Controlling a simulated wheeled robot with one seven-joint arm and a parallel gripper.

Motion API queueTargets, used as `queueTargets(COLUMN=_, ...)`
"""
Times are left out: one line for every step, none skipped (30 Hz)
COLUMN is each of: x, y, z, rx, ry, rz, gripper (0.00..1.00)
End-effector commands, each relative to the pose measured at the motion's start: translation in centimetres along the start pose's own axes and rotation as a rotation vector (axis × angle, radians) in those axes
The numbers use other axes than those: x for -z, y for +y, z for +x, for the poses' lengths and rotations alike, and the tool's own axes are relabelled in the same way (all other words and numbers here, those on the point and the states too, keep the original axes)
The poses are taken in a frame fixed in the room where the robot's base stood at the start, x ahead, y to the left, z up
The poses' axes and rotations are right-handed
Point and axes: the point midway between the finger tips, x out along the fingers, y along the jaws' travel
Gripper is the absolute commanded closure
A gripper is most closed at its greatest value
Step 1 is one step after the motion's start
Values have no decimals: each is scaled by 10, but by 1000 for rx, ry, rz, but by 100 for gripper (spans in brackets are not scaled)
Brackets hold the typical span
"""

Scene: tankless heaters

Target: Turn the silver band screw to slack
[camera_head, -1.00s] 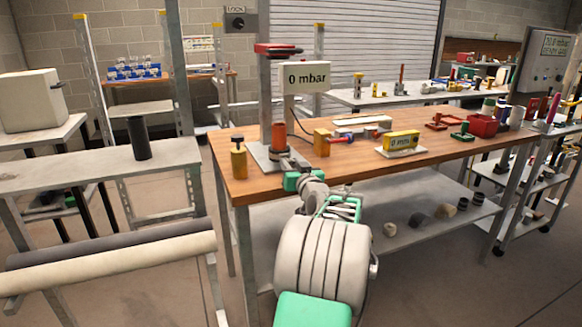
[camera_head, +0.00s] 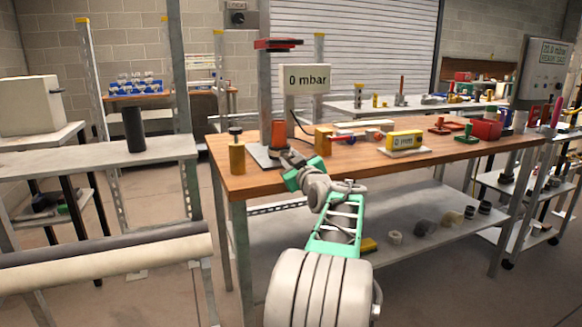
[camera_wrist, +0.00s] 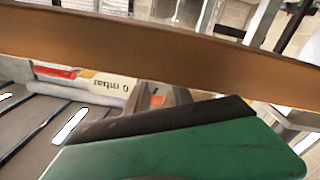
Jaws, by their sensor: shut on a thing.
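An orange cylinder (camera_head: 279,133) stands upright on a grey plate (camera_head: 262,158) at the table's left end, beside a grey post. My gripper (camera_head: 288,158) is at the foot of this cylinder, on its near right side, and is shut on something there. It looks like the silver band screw, but the screw itself is too small and covered to make out. In the wrist view a green part of my gripper (camera_wrist: 190,150) fills the lower right, with a dark strip along it. The fingertips' contact is hidden there.
A sign (camera_head: 305,79) reading "0 mbar" stands behind the cylinder. A brass-coloured cylinder (camera_head: 236,156) is to its left, and a yellow gauge (camera_head: 405,141) to the right on the wooden table (camera_head: 340,158). Red and green parts lie further right.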

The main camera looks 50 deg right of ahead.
Motion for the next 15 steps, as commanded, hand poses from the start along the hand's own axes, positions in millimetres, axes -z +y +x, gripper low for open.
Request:
queueTargets(x=-1, y=0, z=0, rx=0, ry=-1, rz=-4, gripper=100)
queueTargets(x=-1, y=0, z=0, rx=0, ry=-1, rz=-5, gripper=100)
queueTargets(x=-1, y=0, z=0, rx=1, ry=-1, rz=-6, gripper=100)
queueTargets(x=0, y=0, z=0, rx=1, ry=-1, rz=-7, gripper=100)
queueTargets(x=0, y=0, z=0, rx=1, ry=-1, rz=-7, gripper=100)
queueTargets(x=0, y=0, z=0, rx=1, ry=-1, rz=-7, gripper=100)
queueTargets(x=0, y=0, z=0, rx=1, ry=-2, rz=-7, gripper=100)
queueTargets(x=0, y=0, z=0, rx=0, ry=-1, rz=-6, gripper=100)
queueTargets(x=0, y=0, z=0, rx=0, ry=-1, rz=-6, gripper=100)
queueTargets(x=0, y=0, z=0, rx=0, ry=-1, rz=-6, gripper=100)
queueTargets(x=0, y=0, z=0, rx=0, ry=-1, rz=-6, gripper=100)
queueTargets(x=0, y=0, z=0, rx=0, ry=-1, rz=-6, gripper=70)
queueTargets(x=0, y=0, z=0, rx=0, ry=-1, rz=-6, gripper=68)
queueTargets(x=0, y=0, z=0, rx=0, ry=-1, rz=-6, gripper=66)
queueTargets(x=0, y=0, z=0, rx=0, ry=-1, rz=-6, gripper=62)
